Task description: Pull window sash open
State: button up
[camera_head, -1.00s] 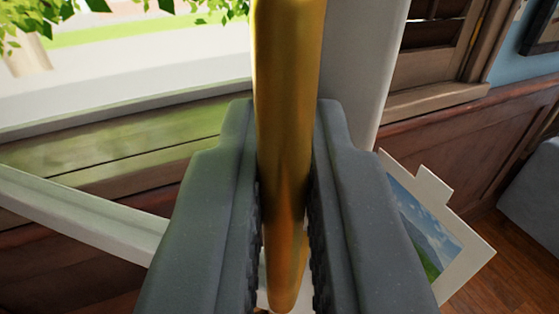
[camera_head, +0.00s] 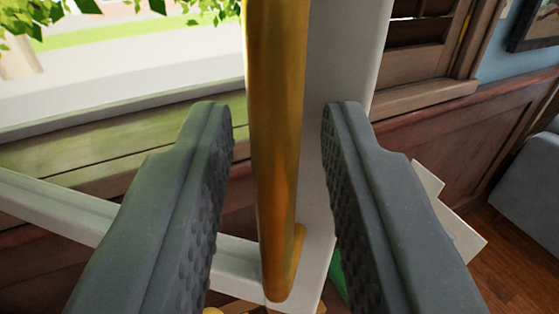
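A brass handle (camera_head: 274,150) runs upright on the white window sash (camera_head: 340,75), with its lower end and mounting foot in view. My gripper (camera_head: 278,120) is open. Its two grey fingers stand on either side of the handle, with a gap on both sides and neither finger touching it. The sash's lower rail (camera_head: 60,205) runs off to the left, partly hidden behind the left finger. The top of the handle is out of view.
A wooden sill (camera_head: 110,145) and outdoor greenery lie behind the sash. Wood wall panelling (camera_head: 450,150), a partly hidden picture board (camera_head: 455,225) and a grey seat (camera_head: 530,185) are at right.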

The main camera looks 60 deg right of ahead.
jog(key=b+v, duration=0.3)
jog(key=v, duration=1)
jog(key=shift+a, duration=0.35)
jog(key=shift+s, duration=0.2)
jog(key=shift+f, duration=0.1)
